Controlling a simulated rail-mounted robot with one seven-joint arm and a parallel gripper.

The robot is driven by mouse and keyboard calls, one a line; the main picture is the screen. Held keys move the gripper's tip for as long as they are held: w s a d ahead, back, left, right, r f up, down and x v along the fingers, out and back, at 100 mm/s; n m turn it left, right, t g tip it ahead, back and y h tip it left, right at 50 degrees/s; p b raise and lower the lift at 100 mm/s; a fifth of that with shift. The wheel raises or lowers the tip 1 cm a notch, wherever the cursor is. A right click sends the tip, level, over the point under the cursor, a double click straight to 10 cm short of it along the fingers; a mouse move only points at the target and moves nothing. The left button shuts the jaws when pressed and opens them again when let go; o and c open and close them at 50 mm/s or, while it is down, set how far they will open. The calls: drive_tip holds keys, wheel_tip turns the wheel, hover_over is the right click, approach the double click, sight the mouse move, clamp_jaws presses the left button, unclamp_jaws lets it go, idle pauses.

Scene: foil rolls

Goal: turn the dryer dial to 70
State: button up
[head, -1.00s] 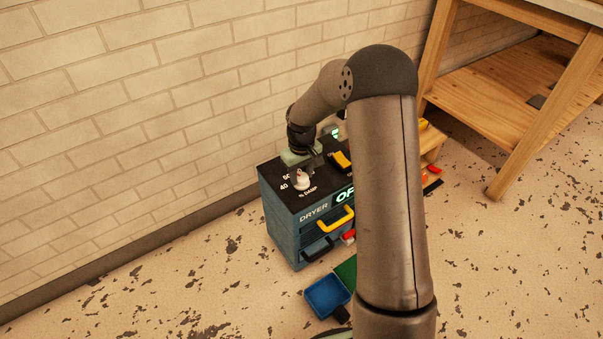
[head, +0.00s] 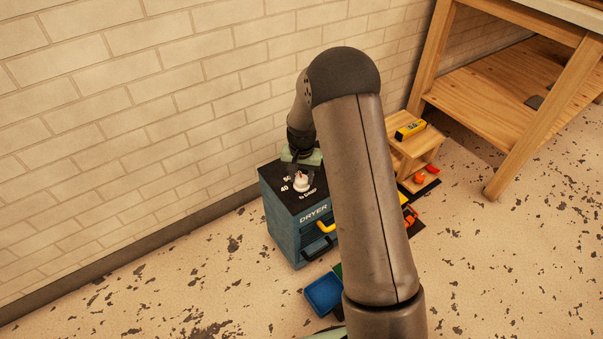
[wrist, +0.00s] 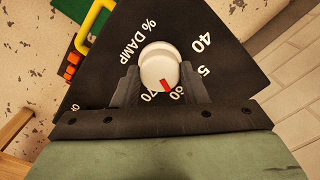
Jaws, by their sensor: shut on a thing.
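The dryer (head: 284,236) is a blue cabinet with a black sloping top panel, against the wall. Its white dial (head: 301,182) shows on the panel beside the 40 and 50 marks. In the wrist view the dial (wrist: 157,64) has a red pointer, directed between 60 and 70 and nearer the 60. My gripper (wrist: 158,78) is shut on the dial, one dark finger on each side. In the head view my gripper (head: 299,166) is over the panel behind the dial. My arm hides the right part of the dryer, including its display.
A small wooden shelf (head: 413,146) with a yellow item stands right of my arm. A wooden workbench (head: 490,75) is at the upper right.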

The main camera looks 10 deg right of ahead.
sight(302, 179)
drive_tip(key=m+p, duration=0.1)
drive_tip(key=m, duration=0.3)
drive_tip(key=shift+r+m+p, duration=0.15)
drive_tip(key=shift+m+p, duration=0.15)
drive_tip(key=shift+p, duration=0.1)
drive_tip(key=m+p, duration=0.1)
drive_tip(key=m, duration=0.3)
drive_tip(key=shift+p, duration=0.4)
drive_tip(key=shift+m, duration=0.3)
drive_tip(key=o, duration=1)
drive_tip(key=shift+r+p, duration=1.95)
drive_tip(key=shift+r, duration=6.65)
